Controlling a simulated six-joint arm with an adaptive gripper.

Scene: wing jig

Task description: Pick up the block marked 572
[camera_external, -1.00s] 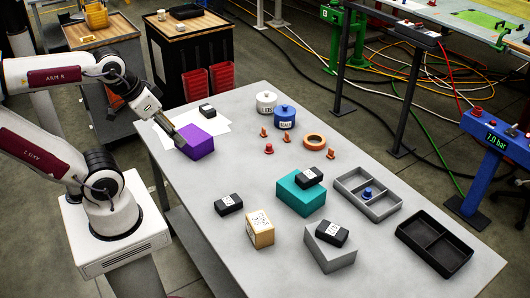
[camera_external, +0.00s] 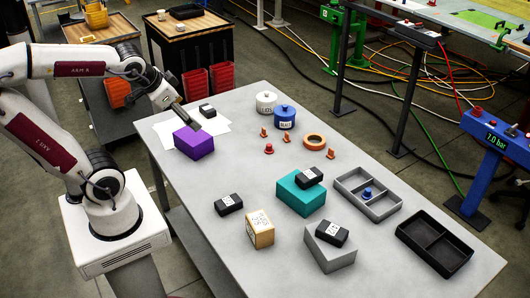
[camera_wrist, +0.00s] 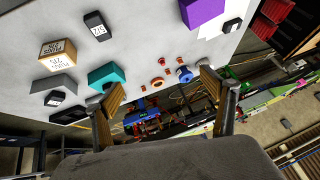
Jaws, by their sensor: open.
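A black block with a white label (camera_external: 228,204) lies on the grey table, left of the wooden block. In the wrist view, this black block (camera_wrist: 96,25) shows near the top, and its label appears to read 572. My gripper (camera_external: 195,122) is above and behind the purple block in the external view, well away from the labelled black block. In the wrist view, my gripper (camera_wrist: 162,84) has its two fingers wide apart with nothing between them.
A purple block (camera_external: 194,142), a wooden block (camera_external: 260,229), a teal block (camera_external: 300,197) and a grey block (camera_external: 329,252) stand on the table. Other black blocks lie on the teal block, the grey block and the paper (camera_external: 217,124). Two trays (camera_external: 434,244) (camera_external: 350,184) are at right.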

